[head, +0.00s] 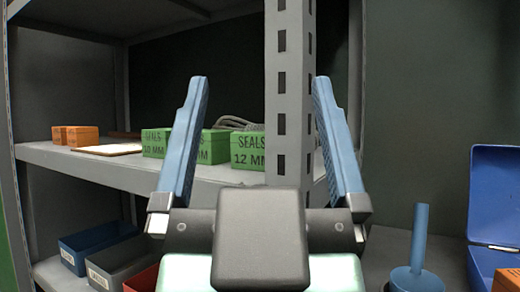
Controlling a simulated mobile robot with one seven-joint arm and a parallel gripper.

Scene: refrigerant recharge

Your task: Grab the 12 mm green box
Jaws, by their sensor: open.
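A green box marked "SEALS 12 MM" (247,151) stands on the middle shelf, seen between my fingers, its right part hidden by the grey post. Other green box surfaces (154,147) show to its left on both sides of my left finger. Their labels are partly covered, so I cannot read the full size or tell whether they are one box or two. My gripper (261,82) is open and empty, its two blue fingers spread wide in front of the shelf.
The slotted grey post (287,85) rises between my fingers in the picture. Small orange boxes (76,135) and a pale flat item (108,149) sit on the shelf (120,172) at left. Bins (98,245) stand below. A blue case (494,195) is at right.

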